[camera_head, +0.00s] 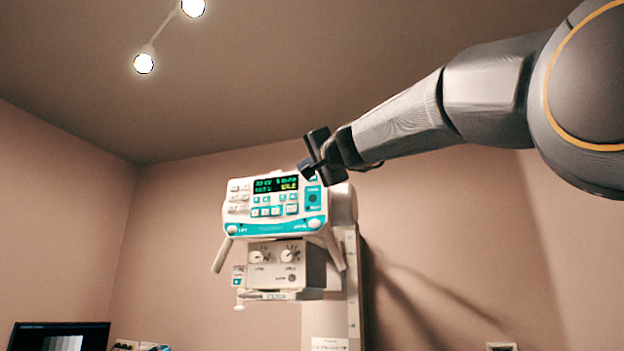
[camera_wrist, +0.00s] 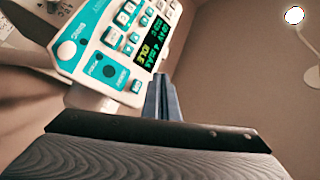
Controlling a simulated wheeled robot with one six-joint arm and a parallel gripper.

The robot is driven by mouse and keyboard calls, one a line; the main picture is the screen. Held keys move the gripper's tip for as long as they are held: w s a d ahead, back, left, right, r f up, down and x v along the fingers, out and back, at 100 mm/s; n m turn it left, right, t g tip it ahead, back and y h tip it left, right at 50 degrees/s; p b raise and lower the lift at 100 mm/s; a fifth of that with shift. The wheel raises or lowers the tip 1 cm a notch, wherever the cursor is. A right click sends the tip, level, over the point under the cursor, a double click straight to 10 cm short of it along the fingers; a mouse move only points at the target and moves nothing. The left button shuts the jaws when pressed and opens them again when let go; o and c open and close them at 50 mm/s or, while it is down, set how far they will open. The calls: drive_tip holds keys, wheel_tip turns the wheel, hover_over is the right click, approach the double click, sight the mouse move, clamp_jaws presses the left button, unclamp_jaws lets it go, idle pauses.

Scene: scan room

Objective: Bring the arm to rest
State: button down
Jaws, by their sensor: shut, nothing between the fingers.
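My arm (camera_head: 480,95) reaches in from the right side of the head view, raised and stretched toward the middle. My gripper (camera_head: 308,170) is at its end, in front of the upper right part of a white and teal machine head as seen from the head camera. In the wrist view my gripper's fingers (camera_wrist: 163,95) are together with nothing between them. They point toward the machine's control panel (camera_wrist: 120,45), which shows tilted at the top left. I cannot tell the exact gap between the fingertips and the panel.
The machine's control panel (camera_head: 275,207) has a lit display, buttons and side handles, with a knob box (camera_head: 285,265) below. It hangs on a pale column (camera_head: 352,290). A monitor (camera_head: 60,337) stands at lower left. Ceiling lamps (camera_head: 144,63) are overhead. Space left of the machine looks open.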

idle(0.3)
drive_tip(key=w+d+f+n+g+h, duration=0.1)
drive_tip(key=w+f+g, duration=0.1)
drive_tip(key=f, duration=1)
drive_tip(key=w+d+f+n+g+h, duration=0.1)
drive_tip(key=w+d+f+g+h, duration=0.15)
drive_tip(key=f, duration=1.05)
drive_tip(key=s+d+f+n+g+h, duration=0.1)
drive_tip(key=d+f+g, duration=0.1)
drive_tip(key=f, duration=0.9)
drive_tip(key=s+d+f+g, duration=0.2)
drive_tip(key=f, duration=0.9)
drive_tip(key=s+d+f+n+g+h, duration=0.1)
drive_tip(key=s+d+f+g, duration=0.1)
drive_tip(key=s+f, duration=0.45)
drive_tip(key=s+d+f+g+h+b, duration=0.1)
drive_tip(key=s+d+f, duration=0.2)
drive_tip(key=f, duration=0.6)
drive_tip(key=s+d+f+n+g, duration=0.1)
drive_tip(key=s+d+f+g, duration=0.1)
drive_tip(key=s+f, duration=0.45)
drive_tip(key=s+d+f+n+g+h, duration=0.1)
drive_tip(key=s+d+f+g, duration=0.1)
drive_tip(key=s+f, duration=0.5)
drive_tip(key=s+d+f+g+h, duration=0.1)
drive_tip(key=s+d+f+g, duration=0.1)
drive_tip(key=s+f, duration=0.5)
drive_tip(key=shift+s+d+f+n+b, duration=0.3)
drive_tip(key=shift+s+d+n+b, duration=0.15)
drive_tip(key=shift+s, duration=0.55)
